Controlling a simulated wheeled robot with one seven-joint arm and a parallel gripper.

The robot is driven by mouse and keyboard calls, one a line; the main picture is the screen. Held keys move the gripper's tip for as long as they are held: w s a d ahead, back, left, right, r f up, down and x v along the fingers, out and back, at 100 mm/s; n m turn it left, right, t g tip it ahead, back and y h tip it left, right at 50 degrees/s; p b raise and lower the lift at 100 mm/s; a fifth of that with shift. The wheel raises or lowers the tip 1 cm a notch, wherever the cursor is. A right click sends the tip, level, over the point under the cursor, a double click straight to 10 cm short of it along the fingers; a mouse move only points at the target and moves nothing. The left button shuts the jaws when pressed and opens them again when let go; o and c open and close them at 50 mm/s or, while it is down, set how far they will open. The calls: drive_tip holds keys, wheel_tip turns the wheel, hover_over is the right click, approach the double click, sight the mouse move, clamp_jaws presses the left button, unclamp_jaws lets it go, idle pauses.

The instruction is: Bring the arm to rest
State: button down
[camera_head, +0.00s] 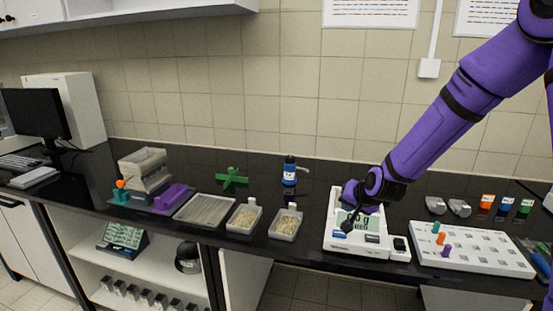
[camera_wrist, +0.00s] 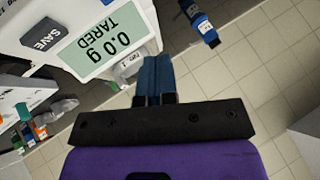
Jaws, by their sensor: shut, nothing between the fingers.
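My purple arm reaches in from the upper right in the head view. My gripper (camera_head: 348,226) is low over the front of the white balance (camera_head: 371,243) on the black counter. In the wrist view, my gripper (camera_wrist: 154,62) has its blue fingers together with nothing between them. The balance's display (camera_wrist: 101,45) there reads 0.0 g TARED, beside a SAVE key (camera_wrist: 40,36). I cannot tell whether the fingertips touch the balance.
Left of the balance are two trays of grains (camera_head: 285,224), a blue bottle (camera_head: 290,171), a green cross-shaped piece (camera_head: 232,177) and the sieve shaker (camera_head: 145,175). On the right stands a white rack (camera_head: 470,249) with coloured pegs. The space above the counter's left is open.

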drive_tip(key=s+d+r+n+g+h, duration=0.1)
drive_tip(key=s+d+r+n+h, duration=0.1)
drive_tip(key=s+r, duration=0.7)
drive_tip(key=s+d+r+n, duration=0.1)
drive_tip(key=s+r, duration=0.4)
drive_tip(key=s, duration=0.4)
drive_tip(key=s+d+r+g, duration=0.1)
drive_tip(key=s+r, duration=0.3)
drive_tip(key=s, duration=0.5)
drive_tip(key=s+d+r+n+g, duration=0.1)
drive_tip(key=s+d+r, duration=0.1)
drive_tip(key=s+r, duration=0.3)
drive_tip(key=s, duration=0.4)
drive_tip(key=shift+r+n+h, duration=0.3)
idle(0.4)
